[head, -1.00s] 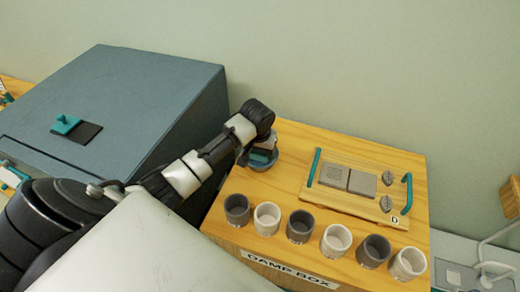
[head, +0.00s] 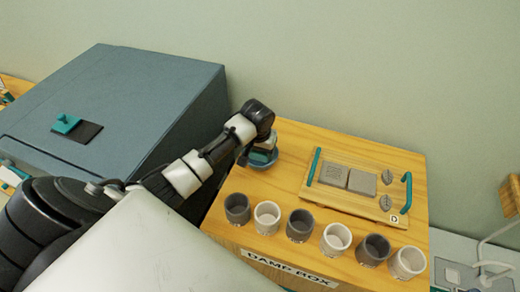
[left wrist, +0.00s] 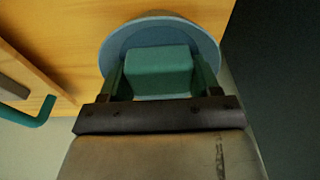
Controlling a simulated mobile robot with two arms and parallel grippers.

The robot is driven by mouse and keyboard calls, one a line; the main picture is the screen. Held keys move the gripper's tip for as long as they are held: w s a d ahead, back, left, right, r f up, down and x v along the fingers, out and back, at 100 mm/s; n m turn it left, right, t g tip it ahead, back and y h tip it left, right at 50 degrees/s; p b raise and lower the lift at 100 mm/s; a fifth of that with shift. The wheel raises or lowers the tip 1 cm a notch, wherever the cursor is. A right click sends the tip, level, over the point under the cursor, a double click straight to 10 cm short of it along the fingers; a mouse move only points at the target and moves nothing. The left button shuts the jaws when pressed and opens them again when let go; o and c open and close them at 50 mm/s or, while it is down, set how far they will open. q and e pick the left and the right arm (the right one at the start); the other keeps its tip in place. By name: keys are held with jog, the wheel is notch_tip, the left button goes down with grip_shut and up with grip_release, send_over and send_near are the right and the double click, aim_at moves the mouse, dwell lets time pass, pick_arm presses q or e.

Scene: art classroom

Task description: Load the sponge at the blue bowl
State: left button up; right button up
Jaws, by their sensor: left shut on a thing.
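The sponge is a teal-green block (left wrist: 158,72) between the two fingers in the left wrist view. The blue bowl (left wrist: 160,25) lies behind it there, its rim showing around the sponge. In the head view the bowl (head: 260,166) stands at the back left of the wooden damp box, with the sponge (head: 263,156) at it. My left gripper (head: 266,148) points down at the bowl and is shut on the sponge. I cannot tell whether the sponge touches the bowl's bottom. My right gripper is not in view.
Several grey and white cups (head: 299,225) line the front of the damp box (head: 290,262). A wooden board (head: 330,195) with teal handles and grey tiles lies right of the bowl. A large blue-grey slanted box (head: 150,90) stands left, close to my left arm.

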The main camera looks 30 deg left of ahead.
pick_arm(q)
jog(key=shift+f, duration=0.1)
dwell(0.3)
jog(key=shift+r, duration=3.55)
